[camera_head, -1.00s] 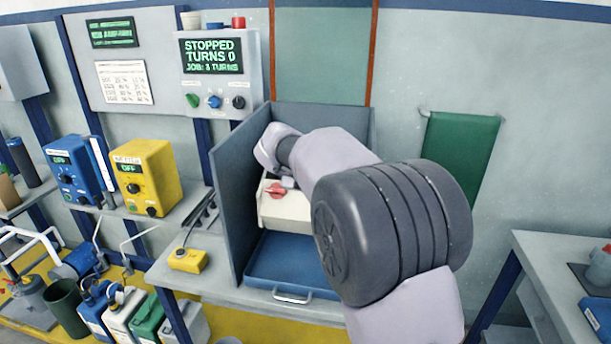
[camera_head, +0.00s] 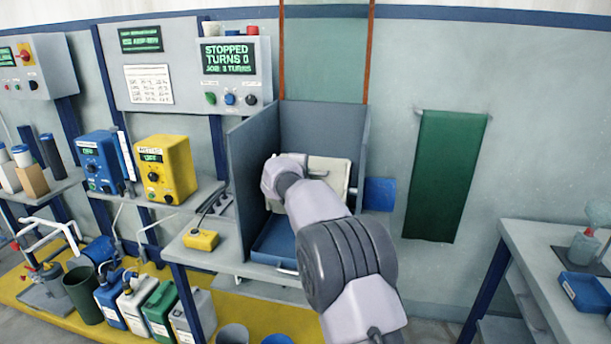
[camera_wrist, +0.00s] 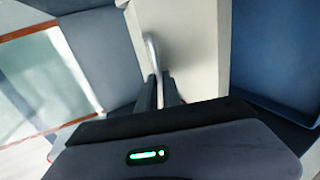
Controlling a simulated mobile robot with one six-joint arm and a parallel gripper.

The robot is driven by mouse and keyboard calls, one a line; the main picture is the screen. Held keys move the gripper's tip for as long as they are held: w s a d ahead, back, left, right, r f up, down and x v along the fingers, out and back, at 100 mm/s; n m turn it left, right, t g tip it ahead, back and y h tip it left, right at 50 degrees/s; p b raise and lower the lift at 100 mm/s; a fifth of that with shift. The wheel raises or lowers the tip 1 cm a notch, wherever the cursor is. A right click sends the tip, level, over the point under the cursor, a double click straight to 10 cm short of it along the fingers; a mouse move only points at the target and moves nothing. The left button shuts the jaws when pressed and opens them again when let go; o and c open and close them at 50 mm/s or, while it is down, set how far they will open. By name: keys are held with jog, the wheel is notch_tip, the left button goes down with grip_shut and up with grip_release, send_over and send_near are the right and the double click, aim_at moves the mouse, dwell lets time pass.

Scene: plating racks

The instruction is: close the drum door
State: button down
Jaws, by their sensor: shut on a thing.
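The drum (camera_head: 333,172) is a cream body inside the open-fronted grey-blue housing, partly hidden behind my arm. In the wrist view a cream panel (camera_wrist: 196,45), which looks like the drum door, fills the upper middle. A thin pale bar handle (camera_wrist: 150,50) stands along its left edge. My gripper (camera_wrist: 162,88) has its two dark fingers close together at the lower end of this handle, shut on it. In the head view my arm covers the gripper and the handle. How far the door stands open cannot be told.
A blue tray (camera_head: 268,243) lies in the housing (camera_head: 250,165) below the drum. The side walls are close to my wrist. The panel (camera_head: 233,70) above reads STOPPED, TURNS 0. A yellow pendant (camera_head: 201,240) lies on the bench to the left.

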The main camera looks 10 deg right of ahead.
jog(key=shift+s+f, duration=0.1)
jog(key=shift+f, duration=0.45)
jog(key=c, duration=1.6)
grip_release()
jog(key=shift+o, duration=0.4)
jog(key=shift+w+d, duration=0.1)
jog(key=shift+w, duration=0.1)
jog(key=shift+s+r, duration=0.25)
jog(key=shift+r, duration=0.05)
jog(key=v, duration=1.7)
jog(key=shift+p, duration=0.45)
